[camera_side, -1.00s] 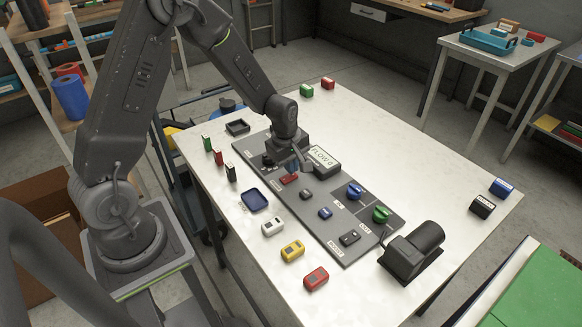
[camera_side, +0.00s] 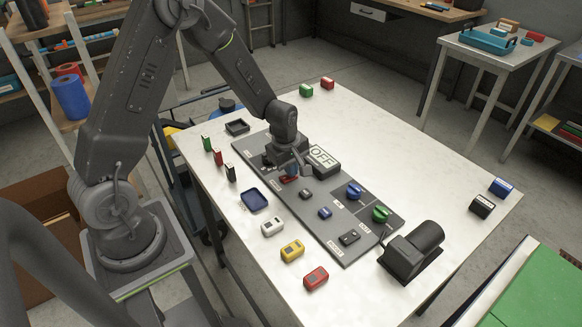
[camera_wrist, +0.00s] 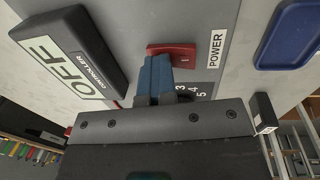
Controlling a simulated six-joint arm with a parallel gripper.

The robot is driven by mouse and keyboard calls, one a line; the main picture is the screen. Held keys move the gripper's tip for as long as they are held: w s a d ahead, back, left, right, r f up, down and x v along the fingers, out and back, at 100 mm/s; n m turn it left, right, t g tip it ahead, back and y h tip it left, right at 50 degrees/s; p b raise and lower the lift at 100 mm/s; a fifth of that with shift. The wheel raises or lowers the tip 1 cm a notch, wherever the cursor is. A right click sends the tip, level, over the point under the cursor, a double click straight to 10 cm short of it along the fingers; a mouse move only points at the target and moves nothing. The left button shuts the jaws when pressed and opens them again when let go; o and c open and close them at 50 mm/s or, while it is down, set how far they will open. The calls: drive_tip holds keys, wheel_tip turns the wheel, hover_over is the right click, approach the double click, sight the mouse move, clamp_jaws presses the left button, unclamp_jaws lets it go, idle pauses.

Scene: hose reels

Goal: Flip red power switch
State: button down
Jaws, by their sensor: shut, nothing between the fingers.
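The red power switch (camera_wrist: 180,50) sits on the grey panel beside a white POWER label (camera_wrist: 217,50). In the side view the switch (camera_side: 288,179) is partly hidden by my gripper. My gripper (camera_wrist: 155,72) is shut and empty, with its blue fingers together. Their tips are right at the red switch and cover part of it; whether they press on it I cannot tell. In the side view my gripper (camera_side: 292,168) is low over the panel. The controller display (camera_side: 323,157) beside it reads OFF, also in the wrist view (camera_wrist: 65,65).
The grey panel (camera_side: 335,228) also carries blue and green knobs and several small switches. A blue tray (camera_side: 254,201) and small coloured blocks lie on the white table (camera_side: 450,170). A black motor-like unit (camera_side: 412,252) stands at the panel's near right end.

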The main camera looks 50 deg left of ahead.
sight(286, 178)
drive_tip(key=shift+s+r, duration=0.15)
drive_tip(key=shift+s, duration=0.6)
wheel_tip(286, 178, up, 14)
drive_tip(key=s, duration=0.1)
drive_tip(key=shift+s, duration=0.35)
drive_tip(key=shift+w+d, duration=0.25)
drive_tip(key=shift+w, duration=0.45)
drive_tip(key=f, duration=0.4)
drive_tip(key=w+f, duration=0.1)
drive_tip(key=f, duration=0.9)
drive_tip(key=shift+w, duration=0.4)
